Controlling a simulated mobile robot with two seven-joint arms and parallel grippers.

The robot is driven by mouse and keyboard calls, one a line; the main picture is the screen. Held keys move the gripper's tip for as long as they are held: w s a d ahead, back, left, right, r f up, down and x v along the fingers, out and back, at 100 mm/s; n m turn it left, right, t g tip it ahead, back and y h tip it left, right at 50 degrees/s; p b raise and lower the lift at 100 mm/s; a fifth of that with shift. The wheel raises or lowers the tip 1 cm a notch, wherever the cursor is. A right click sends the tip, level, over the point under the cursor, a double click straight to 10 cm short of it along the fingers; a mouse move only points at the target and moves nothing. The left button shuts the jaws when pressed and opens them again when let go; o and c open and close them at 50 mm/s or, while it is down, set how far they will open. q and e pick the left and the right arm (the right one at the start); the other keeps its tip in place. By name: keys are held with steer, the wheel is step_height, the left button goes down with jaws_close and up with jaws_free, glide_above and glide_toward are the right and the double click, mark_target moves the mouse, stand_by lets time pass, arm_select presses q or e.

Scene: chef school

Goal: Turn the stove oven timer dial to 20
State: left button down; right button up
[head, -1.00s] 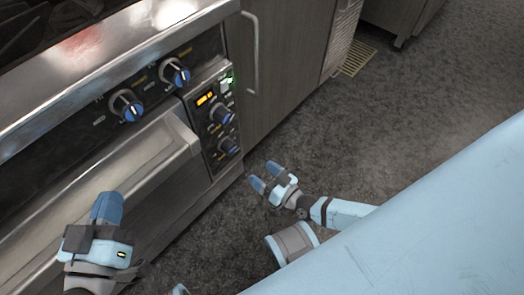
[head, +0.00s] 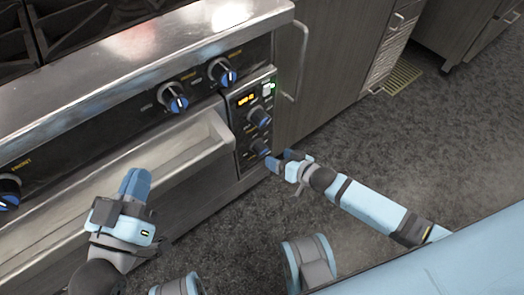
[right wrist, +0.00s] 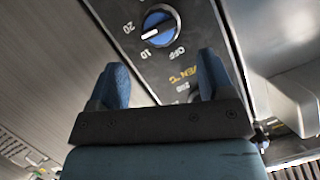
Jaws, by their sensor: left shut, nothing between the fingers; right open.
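A black dial with a blue face and white pointer line (right wrist: 158,28) shows at the top of the right wrist view, with the marks 20, 10 and OFF around it. Its exact setting is hard to read. In the head view, the narrow control panel (head: 241,133) has an upper dial (head: 260,117) and a lower dial (head: 259,148). My right gripper (head: 282,160) is open, close beside the lower dial. In the right wrist view its fingers (right wrist: 162,80) are apart and empty, short of the marked dial. My left gripper (head: 134,174) is shut and empty before the oven front.
A lit orange display (head: 246,99) sits above the panel dials. Two larger stove knobs (head: 174,97) (head: 222,72) are to the upper left. The steel oven handle ledge (head: 190,150) juts out left of the panel. Grey floor (head: 400,150) is open to the right.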

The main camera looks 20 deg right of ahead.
mark_target(267, 151)
arm_select(q)
steer(key=f+g+b, duration=0.1)
steer(key=f, duration=0.1)
steer(key=f+g+b, duration=0.1)
steer(key=f, duration=0.2)
steer(key=shift+d+f+m+b, duration=0.1)
steer(key=shift+d+m+b, duration=0.1)
steer(key=shift+m+b, duration=0.15)
arm_select(e)
steer(key=x, duration=0.8)
steer(key=shift+w+a+f, duration=0.1)
steer(key=shift+w, duration=0.15)
steer(key=c, duration=0.9)
steer(key=shift+r+m+y+p, duration=0.2)
steer(key=shift+m+y+p, duration=0.1)
steer(key=shift+p, duration=0.15)
steer(key=shift+f+m, duration=0.1)
steer(key=shift+m, duration=0.2)
steer(key=shift+f+m+y, duration=0.15)
steer(key=shift+m+y, duration=0.25)
steer(key=shift+m+b, duration=0.3)
steer(key=shift+b, duration=0.1)
steer(key=shift+m+y, duration=0.3)
